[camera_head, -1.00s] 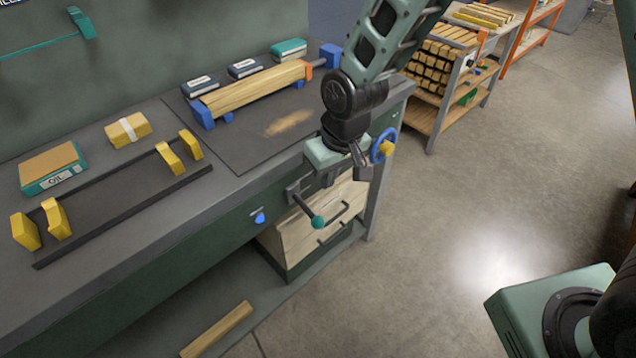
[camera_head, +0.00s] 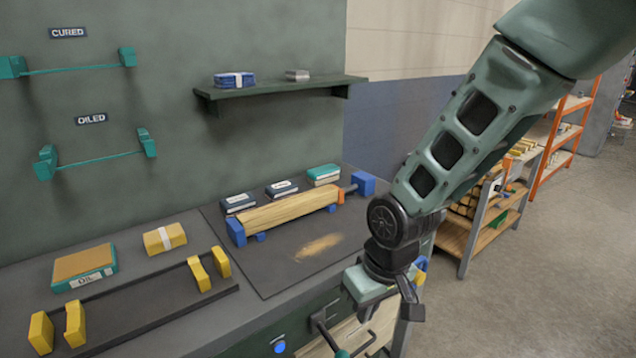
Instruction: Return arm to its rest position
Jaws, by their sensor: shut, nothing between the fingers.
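My arm reaches down from the top right of the head view. My gripper (camera_head: 388,306) hangs at the front right edge of the workbench (camera_head: 195,333), pointing down, with nothing seen in it. Its fingers look close together, and it partly hides the bench's front corner. A square wooden blank (camera_head: 288,214) lies between the blue holders on the dark mat (camera_head: 275,262), left of my gripper and apart from it.
Wall brackets (camera_head: 95,163) and a shelf (camera_head: 280,88) are behind. Floor (camera_head: 545,270) at right is clear.

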